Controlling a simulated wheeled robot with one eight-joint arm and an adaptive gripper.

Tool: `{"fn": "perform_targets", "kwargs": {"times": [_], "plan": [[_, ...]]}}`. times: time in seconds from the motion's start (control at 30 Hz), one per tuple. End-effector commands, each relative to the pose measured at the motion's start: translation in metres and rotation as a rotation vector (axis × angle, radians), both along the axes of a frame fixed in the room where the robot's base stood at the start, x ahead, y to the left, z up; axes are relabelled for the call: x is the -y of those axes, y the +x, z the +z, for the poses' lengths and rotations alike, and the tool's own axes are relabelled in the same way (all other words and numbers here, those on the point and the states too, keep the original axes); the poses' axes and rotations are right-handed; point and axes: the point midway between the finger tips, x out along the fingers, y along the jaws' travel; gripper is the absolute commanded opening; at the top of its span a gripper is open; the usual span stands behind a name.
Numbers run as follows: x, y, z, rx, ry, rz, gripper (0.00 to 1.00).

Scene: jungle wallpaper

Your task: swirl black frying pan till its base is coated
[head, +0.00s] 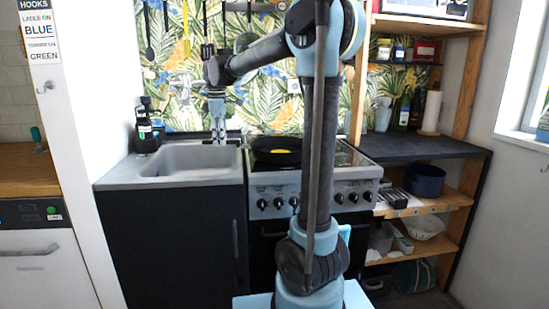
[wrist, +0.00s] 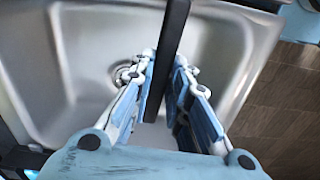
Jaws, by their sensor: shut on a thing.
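The black frying pan (head: 272,158) is at the left of the stove top, with a small yellow patch (head: 281,150) inside on its base. Dark base shows around the patch. I cannot tell whether the pan touches the stove. My gripper (head: 217,138) is left of the pan, over the right side of the sink. In the wrist view my gripper (wrist: 166,88) is shut on the pan's black handle (wrist: 174,22), which runs between the fingers. The pan's body is outside the wrist view.
The steel sink (head: 160,178) lies left of the stove (head: 270,185); its basin looks empty. Dark bottles (head: 146,138) stand at its back left corner. Utensils (head: 186,35) hang on the wall behind. A wooden shelf unit (head: 452,195) stands to the right. My arm hides part of the stove.

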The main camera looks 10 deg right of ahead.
Motion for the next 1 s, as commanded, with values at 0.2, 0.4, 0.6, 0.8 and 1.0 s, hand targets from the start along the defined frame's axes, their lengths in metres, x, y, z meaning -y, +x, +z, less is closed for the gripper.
{"fn": "perform_targets", "kwargs": {"times": [0.2, 0.4, 0.6, 0.8, 1.0], "plan": [[0.0, 0.0, 0.007, 0.0, -0.001, 0.0, 0.0], [0.0, 0.0, 0.018, 0.0, -0.001, 0.0, 0.0], [0.0, 0.0, 0.028, 0.0, -0.001, 0.0, 0.0], [0.0, 0.0, 0.03, 0.0, -0.001, 0.0, 0.0], [0.0, 0.0, 0.031, 0.0, -0.001, 0.0, 0.0]]}}
